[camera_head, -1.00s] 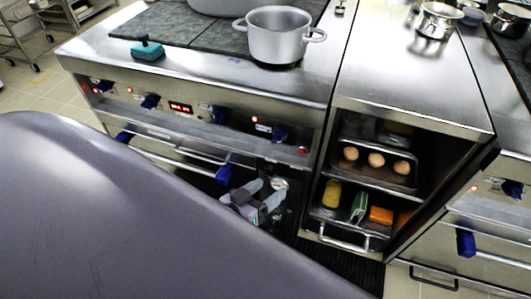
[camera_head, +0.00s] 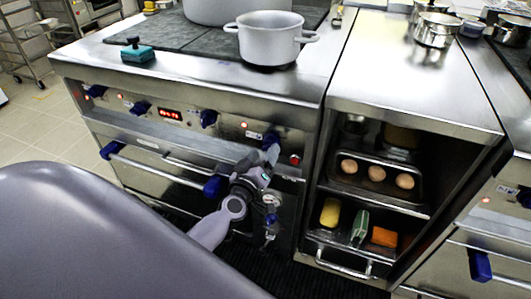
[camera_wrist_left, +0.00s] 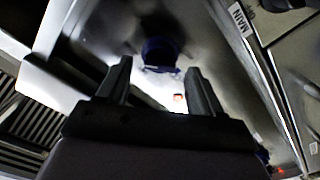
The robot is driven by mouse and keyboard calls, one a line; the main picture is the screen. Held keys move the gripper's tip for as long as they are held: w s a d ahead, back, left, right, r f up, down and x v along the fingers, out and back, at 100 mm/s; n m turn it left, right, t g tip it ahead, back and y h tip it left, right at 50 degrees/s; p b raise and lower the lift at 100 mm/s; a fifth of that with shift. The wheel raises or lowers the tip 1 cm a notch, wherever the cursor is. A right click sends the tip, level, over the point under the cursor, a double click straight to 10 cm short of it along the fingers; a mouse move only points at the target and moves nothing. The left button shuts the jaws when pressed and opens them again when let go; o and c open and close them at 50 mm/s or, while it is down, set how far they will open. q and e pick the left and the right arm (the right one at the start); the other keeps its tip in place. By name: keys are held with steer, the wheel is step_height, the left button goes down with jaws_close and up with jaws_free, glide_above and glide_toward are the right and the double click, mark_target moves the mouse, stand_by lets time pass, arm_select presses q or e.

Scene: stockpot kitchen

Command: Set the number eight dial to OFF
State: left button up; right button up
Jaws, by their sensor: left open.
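Several blue dials sit along the stove's front panel. The rightmost blue dial (camera_head: 271,140) has a small label and a lit red light to its left. It also shows as a dark blue knob in the left wrist view (camera_wrist_left: 160,53). The dial numbers are too small to read. My left gripper (camera_head: 259,159) is open and empty, just below and in front of this dial. In the left wrist view its two fingers (camera_wrist_left: 162,82) are spread, with the knob beyond and between their tips. I cannot tell whether they touch it. My right gripper is not in view.
The oven handle with a blue end (camera_head: 214,186) lies below-left of the gripper. A red button (camera_head: 295,160) is right of the dial. A grey pot (camera_head: 268,40) and a teal sponge (camera_head: 137,54) are on the stove. An open shelf holds eggs (camera_head: 376,173).

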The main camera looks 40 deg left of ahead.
arm_select(q)
steer(key=shift+x, duration=1)
steer(key=c, duration=1)
steer(key=n, duration=0.5)
steer(key=shift+n, duration=0.4)
steer(key=shift+n+b, duration=0.55)
steer(key=shift+n, duration=1.95)
